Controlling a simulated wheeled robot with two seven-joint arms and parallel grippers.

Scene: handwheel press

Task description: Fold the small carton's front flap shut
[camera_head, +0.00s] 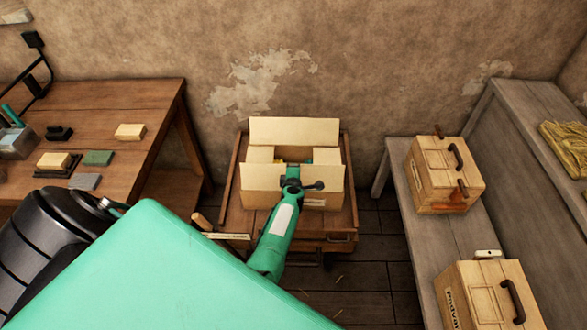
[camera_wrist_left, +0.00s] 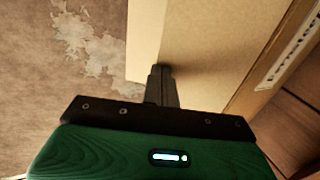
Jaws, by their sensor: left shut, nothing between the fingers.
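The small carton (camera_head: 325,200) stands on a low wooden stand in the middle of the head view. Its back flap (camera_head: 294,131) stands up, and its front flap (camera_head: 261,177) also stands up along the near side. Some coloured contents show between the flaps. My left gripper (camera_head: 291,179) is at the front flap, right of its middle, and covers part of it. In the left wrist view its fingers (camera_wrist_left: 161,83) are shut and empty against or very near the cardboard (camera_wrist_left: 205,50); contact is unclear. My right gripper is not in view.
The wooden stand (camera_head: 230,215) has a raised rim around the carton. A workbench (camera_head: 110,100) with blocks stands left. A grey bench (camera_head: 415,225) with two wooden boxes (camera_head: 443,175) stands right. The wall is close behind. Floor (camera_head: 375,255) is free between stand and bench.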

